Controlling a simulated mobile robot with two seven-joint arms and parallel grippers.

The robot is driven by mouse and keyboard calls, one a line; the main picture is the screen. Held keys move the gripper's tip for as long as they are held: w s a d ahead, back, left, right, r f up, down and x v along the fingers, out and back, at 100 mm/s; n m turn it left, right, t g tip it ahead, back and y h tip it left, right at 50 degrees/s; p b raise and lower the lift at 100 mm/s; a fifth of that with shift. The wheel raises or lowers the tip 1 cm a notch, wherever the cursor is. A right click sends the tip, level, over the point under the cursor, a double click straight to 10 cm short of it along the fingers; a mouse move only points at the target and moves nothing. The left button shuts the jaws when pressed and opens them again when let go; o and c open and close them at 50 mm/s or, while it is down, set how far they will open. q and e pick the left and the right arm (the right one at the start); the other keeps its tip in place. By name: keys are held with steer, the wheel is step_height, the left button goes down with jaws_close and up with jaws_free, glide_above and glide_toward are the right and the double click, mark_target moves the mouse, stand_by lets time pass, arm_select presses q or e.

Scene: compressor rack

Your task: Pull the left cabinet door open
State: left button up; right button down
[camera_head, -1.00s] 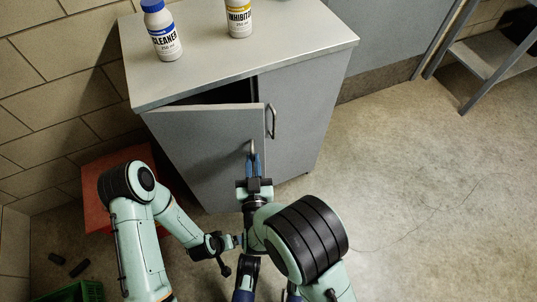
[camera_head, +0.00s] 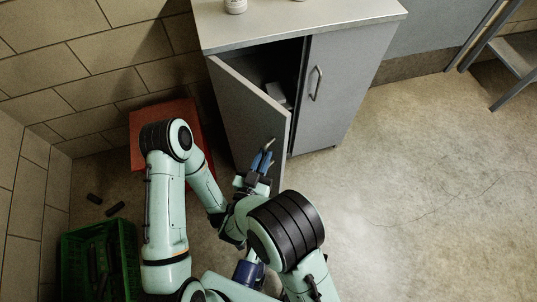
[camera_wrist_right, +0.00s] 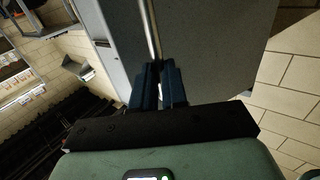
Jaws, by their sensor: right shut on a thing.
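The grey left cabinet door (camera_head: 245,110) stands well ajar, swung out toward me, with a dark gap between its free edge and the right door (camera_head: 340,75). My right gripper (camera_head: 264,158) is at the door's outer face near the free edge, its blue fingers shut on the left door's handle (camera_head: 271,143). In the right wrist view, the fingers (camera_wrist_right: 159,84) close around the metal handle bar (camera_wrist_right: 149,30). My left arm reaches in from the left; its gripper is mostly hidden beside my right arm, so its jaws cannot be made out.
A pale box-like thing (camera_head: 277,93) shows inside the cabinet. A white bottle (camera_head: 235,5) stands on the cabinet top (camera_head: 300,24). A red thing (camera_head: 150,121) on the floor and a green crate (camera_head: 128,262) are at the left.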

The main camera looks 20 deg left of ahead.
steer(key=shift+s+a+r+y, duration=0.1)
steer(key=shift+s+a+y, duration=0.15)
steer(key=shift+a, duration=0.3)
steer(key=shift+s+a+y, duration=0.15)
steer(key=shift+s+a, duration=0.1)
steer(key=shift+a, duration=0.25)
steer(key=c, duration=1.2)
jaws_free()
steer(key=shift+w+a, duration=0.1)
steer(key=shift+o, duration=0.2)
steer(key=shift+w+a, duration=0.1)
steer(key=shift+d, duration=0.25)
